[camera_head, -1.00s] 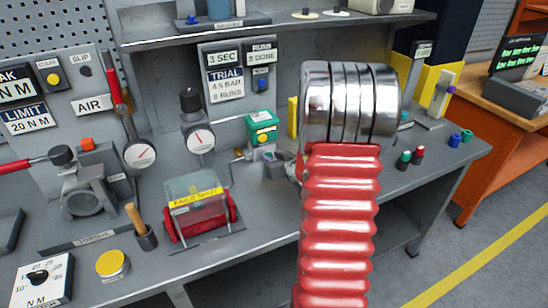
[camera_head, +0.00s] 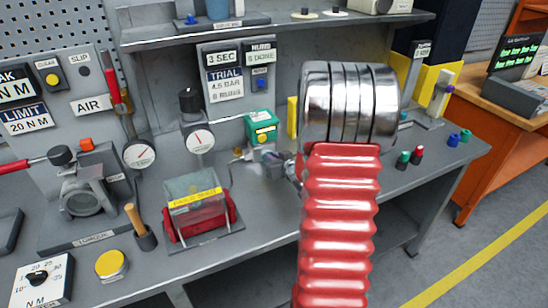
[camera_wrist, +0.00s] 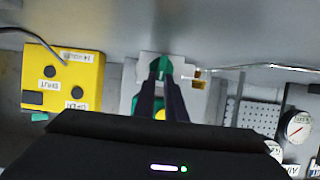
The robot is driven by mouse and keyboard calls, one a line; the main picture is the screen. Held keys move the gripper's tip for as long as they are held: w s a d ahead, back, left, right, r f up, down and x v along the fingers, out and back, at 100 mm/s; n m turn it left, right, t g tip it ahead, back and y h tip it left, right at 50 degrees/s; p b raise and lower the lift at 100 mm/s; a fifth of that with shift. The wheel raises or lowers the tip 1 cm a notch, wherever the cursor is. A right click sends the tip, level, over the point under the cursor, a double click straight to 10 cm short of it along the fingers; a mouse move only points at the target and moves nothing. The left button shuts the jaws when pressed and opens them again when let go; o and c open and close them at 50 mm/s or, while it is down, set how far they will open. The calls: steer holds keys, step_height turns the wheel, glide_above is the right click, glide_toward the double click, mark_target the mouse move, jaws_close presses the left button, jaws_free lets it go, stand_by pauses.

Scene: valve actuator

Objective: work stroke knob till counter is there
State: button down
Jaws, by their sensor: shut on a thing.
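The knob itself is hidden between the fingers.
A trial card (camera_head: 225,83) sits left of the counter. A clear-covered red unit (camera_head: 200,207) is in front. A yellow box with labels (camera_wrist: 63,78) is beside the housing. Small green and red caps (camera_head: 403,160) stand at right.

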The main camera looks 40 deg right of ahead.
steer(key=shift+d+m, duration=0.2)
steer(key=shift+m, duration=0.1)
steer(key=m+y, duration=0.1)
steer(key=d+m+t+y, duration=0.1)
steer(key=m, duration=0.1)
steer(key=shift+s+f, duration=0.15)
steer(key=shift+s, duration=0.05)
steer(key=m, duration=0.1)
steer(key=m+t+y, duration=0.1)
steer(key=d+m+y, duration=0.1)
steer(key=shift+s+f+m+t, duration=0.15)
steer(key=shift+f+m+t, duration=0.15)
steer(key=shift+f+m, duration=0.1)
stand_by(0.6)
steer(key=c, duration=1.8)
jaws_free()
